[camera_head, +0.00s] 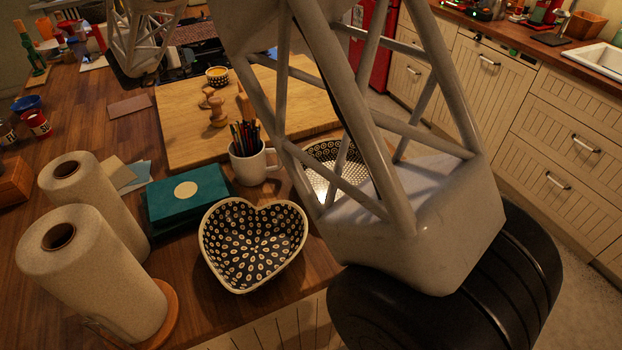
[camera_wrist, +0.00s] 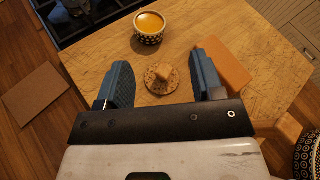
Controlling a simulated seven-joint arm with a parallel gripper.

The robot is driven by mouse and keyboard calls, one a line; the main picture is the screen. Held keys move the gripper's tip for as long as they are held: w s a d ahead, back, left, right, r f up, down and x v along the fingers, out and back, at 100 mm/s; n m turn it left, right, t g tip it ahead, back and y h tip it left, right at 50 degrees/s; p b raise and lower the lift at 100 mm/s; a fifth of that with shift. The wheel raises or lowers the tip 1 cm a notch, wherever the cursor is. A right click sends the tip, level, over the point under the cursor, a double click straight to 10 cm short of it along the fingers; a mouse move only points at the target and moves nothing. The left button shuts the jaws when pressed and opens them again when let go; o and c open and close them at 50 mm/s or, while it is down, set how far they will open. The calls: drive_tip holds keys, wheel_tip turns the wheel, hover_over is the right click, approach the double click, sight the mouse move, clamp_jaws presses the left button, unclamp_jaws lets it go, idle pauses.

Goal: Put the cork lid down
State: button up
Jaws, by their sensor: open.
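The cork lid (camera_wrist: 162,77), a speckled round disc with a knob, shows between my gripper's two fingers in the wrist view. It appears to lie on the wooden board (camera_wrist: 125,58), knob up. My gripper (camera_wrist: 160,80) is open, with one blue finger on each side of the lid and a visible gap to each. A small patterned bowl (camera_wrist: 149,27) with orange content stands just beyond the lid. In the head view, small wooden pieces (camera_head: 217,112) stand on the board near the patterned bowl (camera_head: 217,75); I cannot tell whether one is the lid.
An orange-brown block (camera_wrist: 228,65) lies beside the right finger. A white mug of pencils (camera_head: 251,163), a heart-shaped bowl (camera_head: 252,245), a teal box (camera_head: 188,195) and paper rolls (camera_head: 90,265) crowd the near counter. A brown pad (camera_head: 130,106) lies left of the board.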

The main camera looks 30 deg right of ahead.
drive_tip(key=s+d+r+n+t+y, duration=0.1)
drive_tip(key=s+r+n+y, duration=0.4)
drive_tip(key=s+n, duration=0.45)
drive_tip(key=s+d+r+n+t+y, duration=0.1)
drive_tip(key=s+r+n+y, duration=0.45)
drive_tip(key=s+n, duration=0.4)
drive_tip(key=s+d+f+n+g, duration=0.3)
drive_tip(key=s+n, duration=0.4)
drive_tip(key=s, duration=0.6)
drive_tip(key=s+d+f+n+g+h, duration=0.1)
drive_tip(key=s+d+f+n+g, duration=0.2)
drive_tip(key=s+n, duration=0.4)
drive_tip(key=s+d+f+n+g, duration=0.4)
drive_tip(key=s+n, duration=0.3)
drive_tip(key=s, duration=1.3)
drive_tip(key=shift+s+d+f+n, duration=0.25)
drive_tip(key=shift+s+f+n, duration=0.05)
drive_tip(key=shift+s, duration=0.1)
